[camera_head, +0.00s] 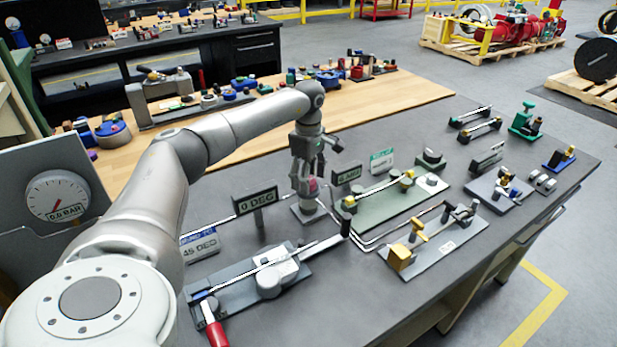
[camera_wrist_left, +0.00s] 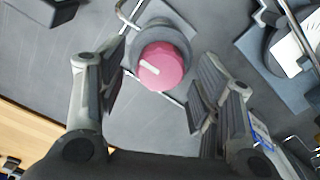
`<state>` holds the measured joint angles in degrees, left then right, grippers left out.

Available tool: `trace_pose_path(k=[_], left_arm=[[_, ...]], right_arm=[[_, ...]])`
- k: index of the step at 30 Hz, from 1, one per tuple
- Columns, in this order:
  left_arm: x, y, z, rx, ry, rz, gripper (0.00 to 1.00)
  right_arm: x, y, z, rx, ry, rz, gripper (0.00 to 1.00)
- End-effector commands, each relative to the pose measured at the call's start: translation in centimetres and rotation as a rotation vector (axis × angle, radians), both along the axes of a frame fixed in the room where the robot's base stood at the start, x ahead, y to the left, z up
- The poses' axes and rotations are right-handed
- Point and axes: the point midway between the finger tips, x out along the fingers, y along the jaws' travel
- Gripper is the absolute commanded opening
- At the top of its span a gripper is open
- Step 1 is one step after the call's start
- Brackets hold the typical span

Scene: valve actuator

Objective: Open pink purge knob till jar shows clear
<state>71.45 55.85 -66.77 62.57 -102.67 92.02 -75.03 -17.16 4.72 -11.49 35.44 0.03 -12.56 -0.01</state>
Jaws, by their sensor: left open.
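The pink purge knob (camera_head: 310,187) sits on a grey body on a small plate on the dark bench. In the left wrist view the pink knob (camera_wrist_left: 161,66) shows from above with a pale pointer mark on its face. My left gripper (camera_head: 310,175) points down over it. In the left wrist view my left gripper (camera_wrist_left: 155,95) is open, with one finger on each side of the knob and gaps between. I cannot make out a jar for certain. My right gripper is not in view.
A "0 DEG" sign (camera_head: 256,200) stands left of the knob. A green plate with fittings (camera_head: 395,208) lies to its right. A lever with a red handle (camera_head: 215,333) is in front. A gauge (camera_head: 57,196) at left reads 0.0 BAR.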

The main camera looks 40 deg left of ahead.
Motion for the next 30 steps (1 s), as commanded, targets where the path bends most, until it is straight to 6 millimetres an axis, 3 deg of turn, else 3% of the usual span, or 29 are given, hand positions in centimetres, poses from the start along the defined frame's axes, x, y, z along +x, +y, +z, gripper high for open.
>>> trace_pose_path(k=[15,21,30], left_arm=[[0.1,0.0,9.8,-0.001,-0.005,0.000,0.60],[0.1,0.0,11.4,0.000,-0.003,0.000,0.60],[0.1,0.0,11.5,-0.001,-0.002,0.000,0.60]], right_arm=[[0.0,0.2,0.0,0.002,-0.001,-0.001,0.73],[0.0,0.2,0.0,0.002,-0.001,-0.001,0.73],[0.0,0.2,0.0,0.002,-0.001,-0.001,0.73]])
